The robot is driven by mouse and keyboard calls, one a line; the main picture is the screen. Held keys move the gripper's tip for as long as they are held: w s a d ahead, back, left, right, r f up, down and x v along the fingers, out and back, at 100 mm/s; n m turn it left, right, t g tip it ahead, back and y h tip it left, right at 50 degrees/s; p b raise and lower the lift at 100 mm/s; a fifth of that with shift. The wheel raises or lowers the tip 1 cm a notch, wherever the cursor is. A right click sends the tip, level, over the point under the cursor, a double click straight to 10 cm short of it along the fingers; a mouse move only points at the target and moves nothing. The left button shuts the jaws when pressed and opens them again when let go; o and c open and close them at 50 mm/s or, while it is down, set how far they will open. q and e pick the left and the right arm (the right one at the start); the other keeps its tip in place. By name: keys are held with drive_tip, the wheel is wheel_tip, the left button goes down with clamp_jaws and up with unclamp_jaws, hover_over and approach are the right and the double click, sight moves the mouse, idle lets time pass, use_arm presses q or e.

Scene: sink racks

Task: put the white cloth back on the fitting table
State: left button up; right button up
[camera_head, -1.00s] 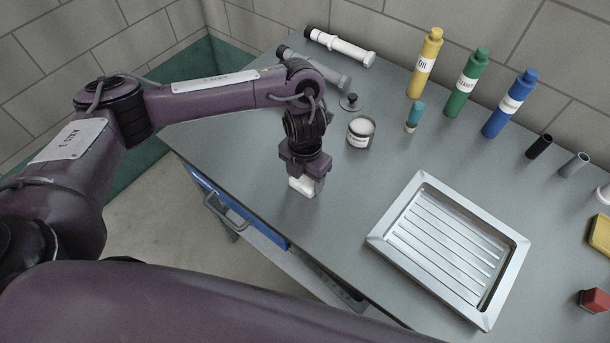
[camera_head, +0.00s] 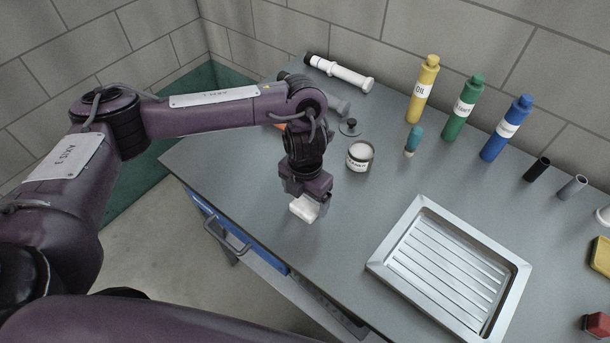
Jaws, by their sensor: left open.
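The white cloth (camera_head: 304,208) is a small pale folded block at the left front part of the grey fitting table (camera_head: 245,165). It appears to lie on the table top, directly below my left gripper (camera_head: 307,198). The left gripper points down and is open, right over the cloth. Its fingers are small and dark here, and the gripper hides the far side of the cloth. I cannot tell whether the fingers still touch it. My right gripper is not in view.
A jar (camera_head: 359,156) and a black-knobbed lid (camera_head: 350,127) stand just behind the gripper. A metal tray (camera_head: 386,240) lies to the right. Yellow (camera_head: 423,90), green (camera_head: 463,108) and blue (camera_head: 506,128) bottles line the back. A blue drawer front (camera_head: 262,248) is below the table's front edge.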

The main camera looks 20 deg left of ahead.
sight(305, 205)
use_arm(q)
wheel_tip(305, 205, up, 10)
drive_tip(key=shift+f, duration=0.15)
idle(0.7)
